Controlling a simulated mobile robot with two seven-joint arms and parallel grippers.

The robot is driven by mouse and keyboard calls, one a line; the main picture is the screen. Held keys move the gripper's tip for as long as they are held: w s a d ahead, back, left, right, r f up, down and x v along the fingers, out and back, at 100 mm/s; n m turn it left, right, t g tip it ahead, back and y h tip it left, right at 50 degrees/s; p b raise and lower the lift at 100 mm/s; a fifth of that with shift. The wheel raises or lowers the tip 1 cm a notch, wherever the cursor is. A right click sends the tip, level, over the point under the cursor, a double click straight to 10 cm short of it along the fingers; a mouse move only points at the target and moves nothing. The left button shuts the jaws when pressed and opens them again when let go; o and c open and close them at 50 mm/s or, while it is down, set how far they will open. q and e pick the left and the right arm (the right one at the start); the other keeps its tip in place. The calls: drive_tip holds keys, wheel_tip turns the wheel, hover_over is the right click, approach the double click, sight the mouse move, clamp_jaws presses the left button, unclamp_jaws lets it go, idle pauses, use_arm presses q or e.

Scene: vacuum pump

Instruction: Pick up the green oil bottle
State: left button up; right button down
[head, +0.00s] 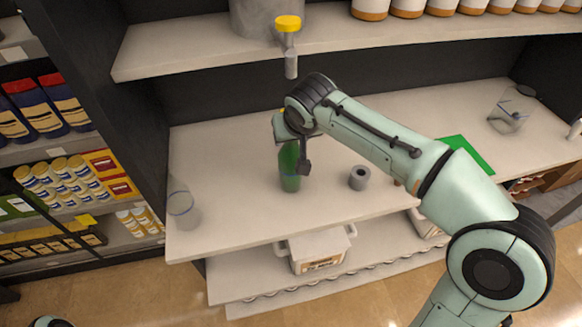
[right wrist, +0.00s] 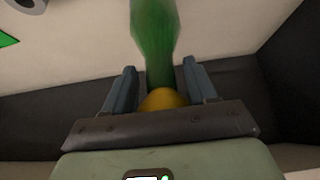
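The green oil bottle (head: 289,172) stands upright on the middle shelf in the head view. Its upper part is mostly hidden by my right gripper (head: 291,140), which comes in from the right. In the right wrist view the green bottle (right wrist: 155,30) reaches in between the two fingers of my right gripper (right wrist: 160,72), with its yellow cap (right wrist: 163,100) near the palm. The fingers are on both sides of the neck, with narrow gaps showing, so the gripper looks open around it. My left gripper is not in view.
A grey ring-shaped part (head: 359,178) stands right of the bottle, and a green sheet (head: 467,155) lies farther right. A clear vessel (head: 182,204) is at the left end. The upper shelf (head: 200,50) overhangs the back, with a yellow-capped clear piece (head: 289,45) at its edge.

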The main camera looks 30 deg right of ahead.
drive_tip(key=c, duration=0.6)
unclamp_jaws()
drive_tip(key=shift+c, duration=0.2)
drive_tip(key=shift+a+p+v, duration=0.4)
drive_tip(key=shift+p+v, duration=1)
drive_tip(key=shift+v, duration=5.3)
drive_tip(key=x, duration=0.9)
drive_tip(key=d+x, duration=0.1)
drive_tip(key=x, duration=0.3)
drive_tip(key=shift+w+f, duration=0.15)
drive_tip(key=shift+w, duration=0.05)
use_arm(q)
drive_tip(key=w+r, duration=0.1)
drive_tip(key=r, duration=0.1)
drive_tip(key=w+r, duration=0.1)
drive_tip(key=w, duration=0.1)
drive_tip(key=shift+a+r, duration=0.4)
use_arm(e)
drive_tip(key=shift+s, duration=0.1)
